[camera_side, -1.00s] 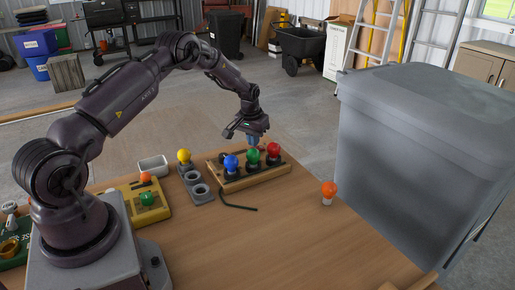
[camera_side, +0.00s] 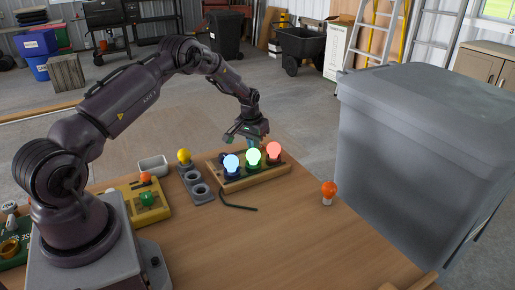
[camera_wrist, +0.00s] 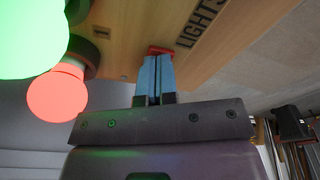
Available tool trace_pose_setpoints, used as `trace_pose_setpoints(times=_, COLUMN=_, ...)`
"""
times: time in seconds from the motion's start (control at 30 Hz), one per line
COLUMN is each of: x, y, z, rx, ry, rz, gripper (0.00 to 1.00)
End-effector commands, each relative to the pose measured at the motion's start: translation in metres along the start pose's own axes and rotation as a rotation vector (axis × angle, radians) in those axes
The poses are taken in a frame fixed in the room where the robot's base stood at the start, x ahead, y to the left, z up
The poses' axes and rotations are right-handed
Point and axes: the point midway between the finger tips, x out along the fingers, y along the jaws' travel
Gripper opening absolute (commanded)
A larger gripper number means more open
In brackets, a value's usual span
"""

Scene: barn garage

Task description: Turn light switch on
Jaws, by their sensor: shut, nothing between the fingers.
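The red switch (camera_wrist: 160,49) sits on the wooden light board next to the printed word LIGHTS in the wrist view. My gripper (camera_wrist: 154,62) is shut and empty, its blue fingertips at the switch and seeming to touch it. In the side view my gripper (camera_side: 253,138) is low behind the bulbs, and the switch is hidden there. The blue bulb (camera_side: 231,163), green bulb (camera_side: 253,157) and red bulb (camera_side: 273,152) stand in the board (camera_side: 250,178) and all glow. The green bulb (camera_wrist: 30,35) and red bulb (camera_wrist: 56,95) also glow in the wrist view.
A yellow bulb (camera_side: 184,156) stands in a grey holder (camera_side: 200,191) left of the board. An orange bulb (camera_side: 328,190) stands alone on the table to the right. A dark bent rod (camera_side: 236,204) lies in front. A large grey bin (camera_side: 420,150) stands at the right.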

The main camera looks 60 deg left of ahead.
Motion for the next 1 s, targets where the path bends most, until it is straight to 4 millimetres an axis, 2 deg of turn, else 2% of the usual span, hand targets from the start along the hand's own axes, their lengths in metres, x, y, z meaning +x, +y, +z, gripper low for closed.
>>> trace_pose_setpoints(times=1.0, x=-0.069, y=0.000, z=-0.011, rx=0.000, ry=0.001, rz=0.000, gripper=0.00)
